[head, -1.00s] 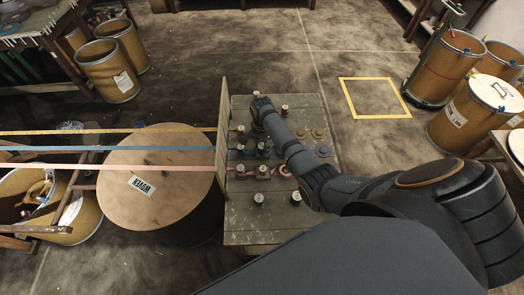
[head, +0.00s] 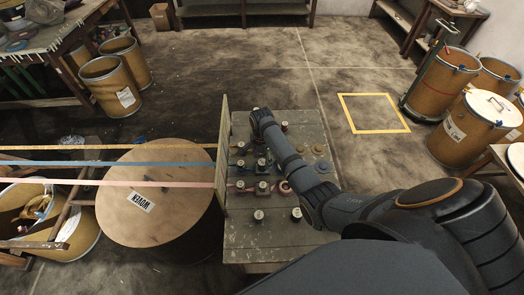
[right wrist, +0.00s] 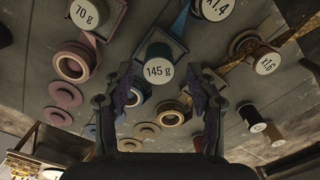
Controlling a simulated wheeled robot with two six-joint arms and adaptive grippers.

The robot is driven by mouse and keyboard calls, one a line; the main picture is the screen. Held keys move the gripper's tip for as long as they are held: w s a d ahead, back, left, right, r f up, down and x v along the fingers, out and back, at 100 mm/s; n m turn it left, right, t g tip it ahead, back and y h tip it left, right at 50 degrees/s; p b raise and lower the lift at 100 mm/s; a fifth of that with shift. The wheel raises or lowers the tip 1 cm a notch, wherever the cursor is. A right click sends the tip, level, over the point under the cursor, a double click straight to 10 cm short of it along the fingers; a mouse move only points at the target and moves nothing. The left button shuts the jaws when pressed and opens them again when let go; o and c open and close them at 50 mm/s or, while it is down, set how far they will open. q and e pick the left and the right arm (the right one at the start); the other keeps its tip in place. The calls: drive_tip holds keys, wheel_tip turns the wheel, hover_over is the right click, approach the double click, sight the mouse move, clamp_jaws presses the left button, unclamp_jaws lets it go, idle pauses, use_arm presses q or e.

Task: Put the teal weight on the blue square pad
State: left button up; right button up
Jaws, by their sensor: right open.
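A dark teal-looking weight marked 145 g (right wrist: 155,50) stands on a blue-edged square pad (right wrist: 181,22) where a blue strip ends. In the head view this weight (head: 262,163) is small, in the middle of the board. My right gripper (right wrist: 165,80) is open and empty. In the right wrist view its two fingers appear on either side of the 145 g weight, apart from it. I cannot tell how far above it they are. In the head view my right gripper (head: 258,118) is over the board's far part, with its fingertips hidden. My left gripper is out of view.
Nearby on the board (head: 240,240) stand a 70 g weight (right wrist: 88,12), a ×1.4 weight (right wrist: 215,8) and a ×1.6 weight (right wrist: 267,63). Rings and flat discs (right wrist: 145,130) lie nearby. An upright panel (head: 222,160) edges the board's left, with three tapes running to it.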

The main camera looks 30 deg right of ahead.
sight(262, 162)
wheel_tip(262, 162, up, 9)
drive_tip(key=shift+r, duration=0.15)
drive_tip(key=shift+s, duration=0.1)
idle(0.4)
